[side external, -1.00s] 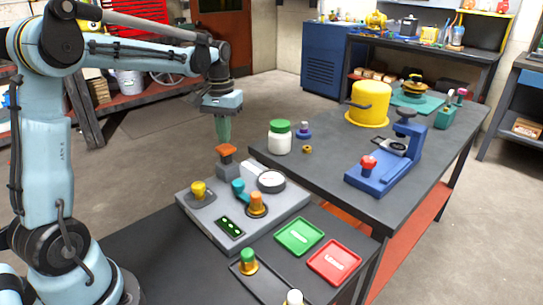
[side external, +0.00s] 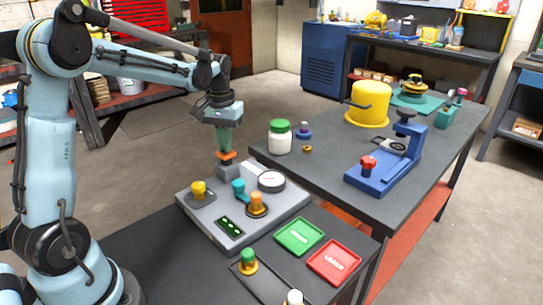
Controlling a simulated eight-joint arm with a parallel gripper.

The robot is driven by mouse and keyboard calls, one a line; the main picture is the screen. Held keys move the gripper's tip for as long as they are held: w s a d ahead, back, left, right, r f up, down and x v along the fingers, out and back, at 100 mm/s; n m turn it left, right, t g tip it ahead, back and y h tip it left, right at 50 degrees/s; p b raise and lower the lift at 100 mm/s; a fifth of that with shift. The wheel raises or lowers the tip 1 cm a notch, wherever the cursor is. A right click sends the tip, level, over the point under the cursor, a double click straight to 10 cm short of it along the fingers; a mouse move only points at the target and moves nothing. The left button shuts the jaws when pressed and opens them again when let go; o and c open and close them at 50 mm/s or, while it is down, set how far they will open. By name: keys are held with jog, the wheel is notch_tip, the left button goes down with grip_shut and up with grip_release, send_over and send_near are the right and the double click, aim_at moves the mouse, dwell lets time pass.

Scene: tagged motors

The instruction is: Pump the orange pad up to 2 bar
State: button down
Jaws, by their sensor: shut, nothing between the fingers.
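The orange pad (side external: 227,155) sits on top of a grey block (side external: 228,171) at the back of the grey console (side external: 212,219). My gripper (side external: 224,150) is shut and points straight down, its fingertips at the top of the pad and seemingly pressing on it. A round white-faced gauge (side external: 271,181) stands to the right of the block; its reading is too small to tell. A small dark display (side external: 230,227) with green marks is on the console's front.
The console also bears a yellow knob (side external: 199,189), a teal lever (side external: 240,188) and an orange-topped knob (side external: 257,202). Green (side external: 299,237) and red (side external: 335,262) trays lie to the right. A white jar (side external: 280,137) stands on the dark table behind.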

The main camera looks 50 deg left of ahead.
jog(key=shift+f, duration=0.4)
jog(key=shift+r, duration=1.85)
jog(key=shift+f, duration=1.9)
jog(key=shift+r, duration=1.9)
